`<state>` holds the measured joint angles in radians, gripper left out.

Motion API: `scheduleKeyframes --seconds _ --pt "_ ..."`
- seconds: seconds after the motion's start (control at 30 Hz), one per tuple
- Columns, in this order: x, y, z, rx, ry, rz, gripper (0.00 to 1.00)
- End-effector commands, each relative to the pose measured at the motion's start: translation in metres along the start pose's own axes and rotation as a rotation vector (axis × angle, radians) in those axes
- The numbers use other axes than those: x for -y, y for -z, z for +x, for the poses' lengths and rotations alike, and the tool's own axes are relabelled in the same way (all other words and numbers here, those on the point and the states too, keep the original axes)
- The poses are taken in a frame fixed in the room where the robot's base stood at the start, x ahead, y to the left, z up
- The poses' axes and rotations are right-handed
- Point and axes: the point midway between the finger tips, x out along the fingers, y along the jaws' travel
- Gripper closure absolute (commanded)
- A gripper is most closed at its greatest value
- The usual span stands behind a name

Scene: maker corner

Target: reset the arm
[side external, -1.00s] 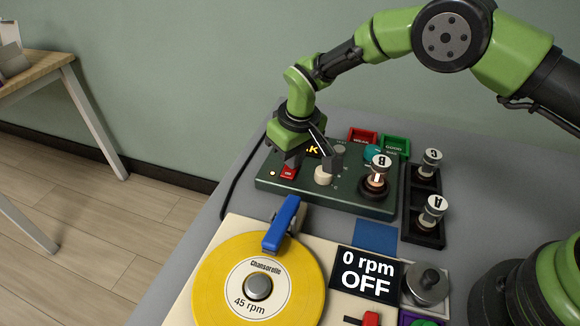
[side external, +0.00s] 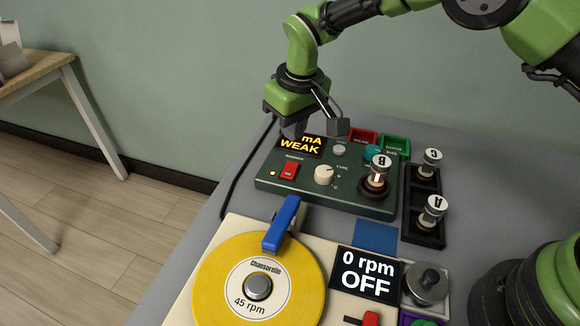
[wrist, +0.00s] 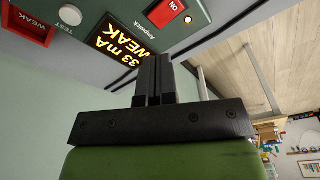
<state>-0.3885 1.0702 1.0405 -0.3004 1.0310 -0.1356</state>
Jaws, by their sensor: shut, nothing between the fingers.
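My gripper (side external: 293,133) hangs above the back left part of a dark green tube tester (side external: 330,188), clear of it. In the wrist view its two fingers (wrist: 153,80) are together with nothing between them. The tester's display (side external: 300,145) is lit and reads WEAK; in the wrist view it reads 33 mA WEAK. A red switch (side external: 289,171) shows ON, with a small lit lamp beside it. The type knob (side external: 324,174) is cream coloured. A tube marked B (side external: 380,164) stands upright in the tester's socket.
Tubes marked C (side external: 431,162) and A (side external: 433,208) stand in a black rack (side external: 409,222) at the right. Red WEAK (side external: 361,136) and green GOOD (side external: 396,144) trays lie behind. A turntable with a yellow record (side external: 220,275) stands in front, reading 0 rpm OFF.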

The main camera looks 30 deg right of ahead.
Motion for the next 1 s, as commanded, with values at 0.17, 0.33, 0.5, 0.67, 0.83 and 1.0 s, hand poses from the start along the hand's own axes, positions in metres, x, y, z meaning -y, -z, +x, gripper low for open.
scheduleKeyframes --seconds 0.17,0.33,0.5,0.67,0.83,1.0 --pt "0.000 0.000 -0.002 0.000 0.000 0.000 1.00" --pt "0.000 0.000 -0.001 0.000 0.000 0.000 1.00" --pt "-0.001 0.000 -0.004 -0.003 0.001 0.003 1.00" --pt "-0.012 0.000 -0.040 -0.036 0.013 0.047 1.00" --pt "-0.035 -0.018 -0.114 -0.107 0.042 0.147 1.00" --pt "-0.054 -0.057 -0.180 -0.185 0.072 0.252 1.00"
